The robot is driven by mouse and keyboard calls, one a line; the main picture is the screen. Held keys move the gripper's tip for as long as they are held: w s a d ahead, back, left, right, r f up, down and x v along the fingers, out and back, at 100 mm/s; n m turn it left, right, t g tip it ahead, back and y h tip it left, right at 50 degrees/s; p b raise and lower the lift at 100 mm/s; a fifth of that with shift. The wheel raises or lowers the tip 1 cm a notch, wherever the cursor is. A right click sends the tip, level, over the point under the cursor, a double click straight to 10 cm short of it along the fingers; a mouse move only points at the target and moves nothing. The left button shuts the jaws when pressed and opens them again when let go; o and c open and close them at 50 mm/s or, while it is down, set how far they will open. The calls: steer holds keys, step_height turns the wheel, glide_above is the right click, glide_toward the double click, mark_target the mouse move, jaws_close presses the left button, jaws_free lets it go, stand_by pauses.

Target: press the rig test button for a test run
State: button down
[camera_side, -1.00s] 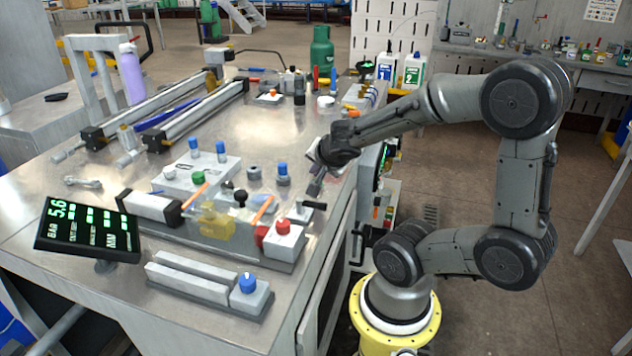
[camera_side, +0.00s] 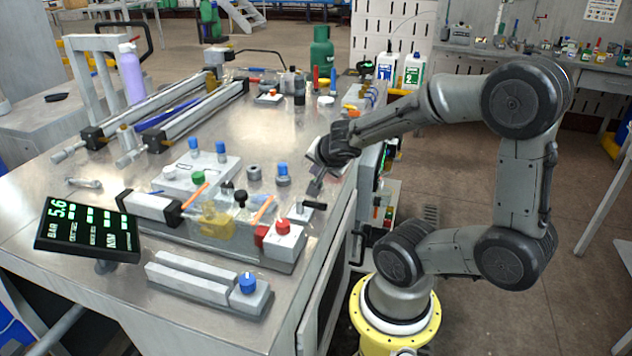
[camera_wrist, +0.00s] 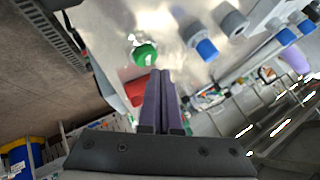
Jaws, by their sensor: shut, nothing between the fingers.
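A round green button (camera_wrist: 145,55) shows in the wrist view on a light surface, just beyond and slightly left of my fingertips; I cannot tell the gap. I cannot make it out in the side view. A red button (camera_side: 283,226) stands on a white block at the bench's right front in the side view. No label shows which is the rig test button. My gripper (camera_side: 317,186) is shut and empty, angled down over the bench's right edge, behind the red button. Its two dark fingers (camera_wrist: 159,75) lie together in the wrist view.
Blue-capped fittings (camera_side: 282,170) stand behind to the left. A blue knob (camera_side: 247,282) and a tilted display (camera_side: 88,228) are at the front. The bench's right edge lies close under my gripper.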

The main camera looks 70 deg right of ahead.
steer(key=shift+f, duration=0.1)
steer(key=shift+f, duration=0.3)
steer(key=shift+f, duration=0.5)
stand_by(0.8)
steer(key=shift+r, duration=3.4)
